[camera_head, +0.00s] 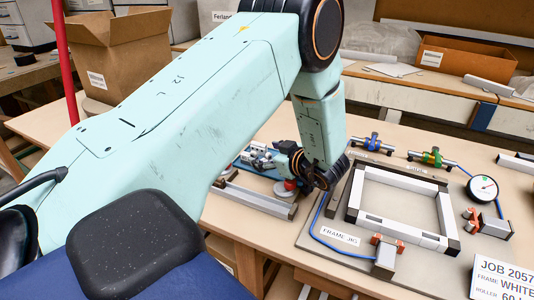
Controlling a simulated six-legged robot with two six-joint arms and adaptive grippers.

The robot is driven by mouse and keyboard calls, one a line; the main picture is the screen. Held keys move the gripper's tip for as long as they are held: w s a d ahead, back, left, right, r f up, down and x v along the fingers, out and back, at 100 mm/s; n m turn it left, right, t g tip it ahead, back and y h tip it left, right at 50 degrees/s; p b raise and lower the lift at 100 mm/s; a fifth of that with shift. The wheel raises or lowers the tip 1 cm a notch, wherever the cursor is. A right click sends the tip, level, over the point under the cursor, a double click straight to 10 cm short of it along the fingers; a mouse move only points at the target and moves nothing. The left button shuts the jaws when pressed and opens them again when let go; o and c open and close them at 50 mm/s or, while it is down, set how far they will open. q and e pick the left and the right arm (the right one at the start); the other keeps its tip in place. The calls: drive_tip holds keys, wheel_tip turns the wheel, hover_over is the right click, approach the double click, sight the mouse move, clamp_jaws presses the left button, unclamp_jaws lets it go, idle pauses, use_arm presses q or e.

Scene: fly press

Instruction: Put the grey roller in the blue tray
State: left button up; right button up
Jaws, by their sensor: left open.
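A blue tray (240,162) lies on the workbench, left of my left gripper, with small grey and white metal parts on it. I cannot clearly pick out the grey roller; it may be among those parts or hidden by my arm. My left gripper (302,178) is open and points down at the bench beside the tray, close to a small red part (290,185). Its own arm hides part of the tray's surroundings. My right gripper is not in view.
A white frame (403,232) lies on the frame jig plate at right. Metal rails (252,201) lie in front of the tray. A round dial gauge (483,188) and a job card (502,279) are at far right. Cardboard boxes stand behind.

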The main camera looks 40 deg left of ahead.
use_arm(q)
drive_tip(key=shift+s+d+f, duration=0.1)
drive_tip(key=shift+s+f, duration=0.25)
drive_tip(key=shift+f, duration=0.25)
drive_tip(key=shift+w+r+p, duration=0.25)
drive_tip(key=shift+r+p, duration=0.05)
drive_tip(key=shift+r, duration=0.3)
drive_tip(key=p+v, duration=0.1)
drive_tip(key=v, duration=0.4)
drive_tip(key=p+v, duration=0.1)
drive_tip(key=v, duration=0.4)
drive_tip(key=shift+w+d+r, duration=0.2)
drive_tip(key=shift+d+r, duration=0.05)
drive_tip(key=shift+d, duration=0.05)
drive_tip(key=shift+s+d+r, duration=0.25)
drive_tip(key=shift+d+r, duration=0.1)
drive_tip(key=shift+d, duration=0.2)
drive_tip(key=shift+a+f, duration=0.1)
drive_tip(key=shift+w, duration=0.15)
